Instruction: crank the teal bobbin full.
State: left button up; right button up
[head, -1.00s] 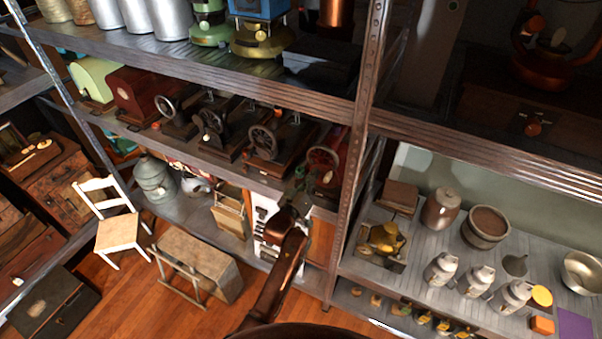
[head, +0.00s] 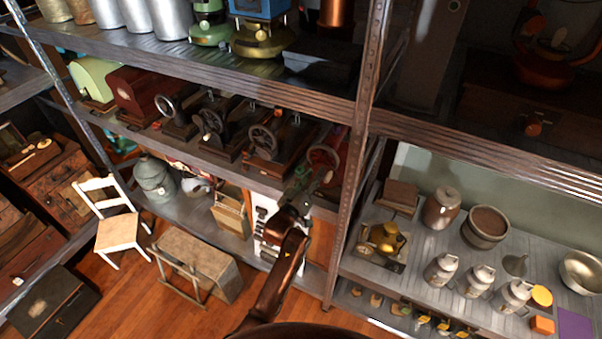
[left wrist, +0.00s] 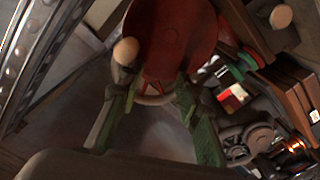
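A red crank wheel (head: 322,157) is on the machine at the right end of the middle shelf. In the left wrist view, the red wheel (left wrist: 178,40) fills the top middle, with a pale rounded knob (left wrist: 125,51) at its left side. My left gripper (head: 300,178) is just in front of this machine. In the left wrist view, the left gripper (left wrist: 158,82) has its green-padded fingers apart, with the knob close to the left fingertip. I cannot tell whether they touch. I cannot make out a teal bobbin with certainty. My right gripper is not in view.
Other hand-crank machines with dark wheels (head: 264,141) stand left of the red-wheeled one. A metal shelf post (head: 356,150) rises close to the right of my gripper. A white chair (head: 117,228) and a wooden bench (head: 200,262) stand below on the floor.

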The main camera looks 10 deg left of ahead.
pick_arm(q)
jog(key=shift+o, duration=0.7)
jog(key=shift+s, duration=0.1)
jog(key=shift+s+a+f, duration=0.1)
jog(key=shift+s, duration=0.1)
jog(key=v, duration=0.8)
jog(key=shift+s, duration=0.25)
